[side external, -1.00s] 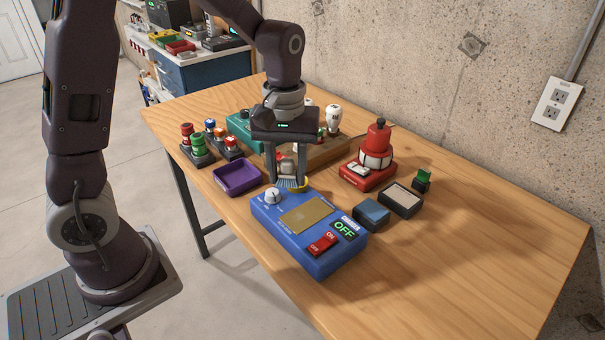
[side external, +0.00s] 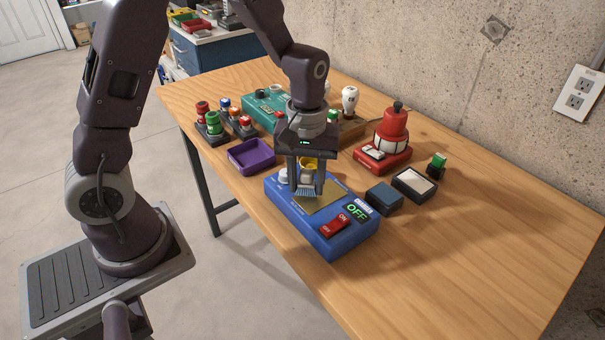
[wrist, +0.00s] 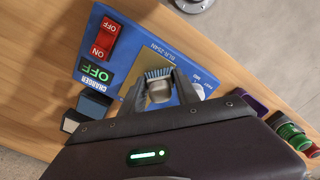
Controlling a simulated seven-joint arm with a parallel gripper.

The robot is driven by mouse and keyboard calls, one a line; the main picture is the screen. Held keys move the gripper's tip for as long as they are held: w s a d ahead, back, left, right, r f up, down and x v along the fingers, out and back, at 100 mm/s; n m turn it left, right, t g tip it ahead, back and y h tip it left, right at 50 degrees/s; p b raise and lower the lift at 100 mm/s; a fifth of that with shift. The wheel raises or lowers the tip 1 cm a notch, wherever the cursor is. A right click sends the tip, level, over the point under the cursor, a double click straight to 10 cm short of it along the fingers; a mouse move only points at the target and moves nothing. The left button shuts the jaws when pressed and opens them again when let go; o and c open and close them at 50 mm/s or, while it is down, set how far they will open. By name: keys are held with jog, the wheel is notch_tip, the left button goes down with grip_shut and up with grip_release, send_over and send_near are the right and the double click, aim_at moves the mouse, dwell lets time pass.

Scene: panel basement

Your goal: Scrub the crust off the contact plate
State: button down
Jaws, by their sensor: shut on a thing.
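A blue charger box (side external: 300,222) lies on the table and bears a flat brownish-gold contact plate (side external: 328,194). The plate's surface looks evenly brown; separate crust patches cannot be made out. My gripper (side external: 306,187) is shut on a small brush (wrist: 158,88) with a pale body and blue bristles (wrist: 157,73). In the side view the bristles point down over the plate's left part; I cannot tell whether they touch it.
The charger has a red switch (side external: 334,226), a lit OFF display (side external: 357,212) and a white knob. A purple tray (side external: 251,158), a dark blue block (side external: 384,199), a pad in a black tray (side external: 415,185) and a red device (side external: 388,145) stand around. The table's front right is clear.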

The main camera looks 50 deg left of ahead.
jog(key=shift+d+f, duration=0.35)
jog(key=shift+d, duration=0.3)
jog(key=shift+d+f, duration=0.3)
jog(key=shift+d, duration=0.3)
jog(key=shift+a+r, duration=0.25)
jog(key=shift+a, duration=1.2)
jog(key=shift+a+f, duration=0.15)
jog(key=shift+a, duration=0.2)
jog(key=shift+a+r, duration=0.2)
jog(key=shift+r, duration=3.8)
